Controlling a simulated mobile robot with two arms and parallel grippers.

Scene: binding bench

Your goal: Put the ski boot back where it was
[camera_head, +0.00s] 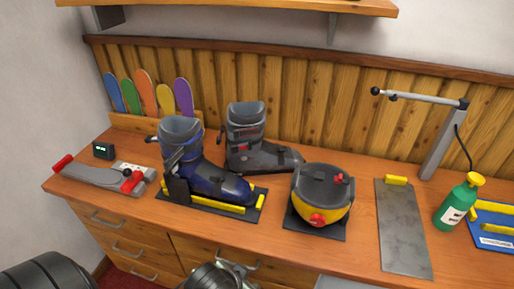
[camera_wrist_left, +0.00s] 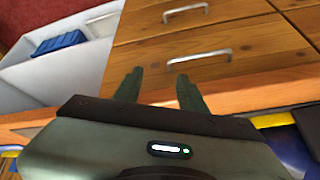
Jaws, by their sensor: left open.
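A blue ski boot (camera_head: 205,175) with a grey cuff stands upright on a black plate (camera_head: 257,213) with yellow bars, left of centre on the bench. A dark grey ski boot (camera_head: 255,142) stands on the bench just behind it, toe to the right. In the left wrist view my left gripper (camera_wrist_left: 160,86) is open, with nothing between its two dark green fingers. The drawer fronts and bench edge show beyond the fingers. I cannot make out the left fingers in the head view. My right gripper is not in view.
A black and yellow round machine (camera_head: 323,196) stands right of the boots. A grey plate (camera_head: 402,230), a green bottle (camera_head: 455,207) and a lamp-like arm (camera_head: 440,145) are farther right. A grey and red tool (camera_head: 105,178) lies left. Small boards (camera_head: 145,90) stand behind.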

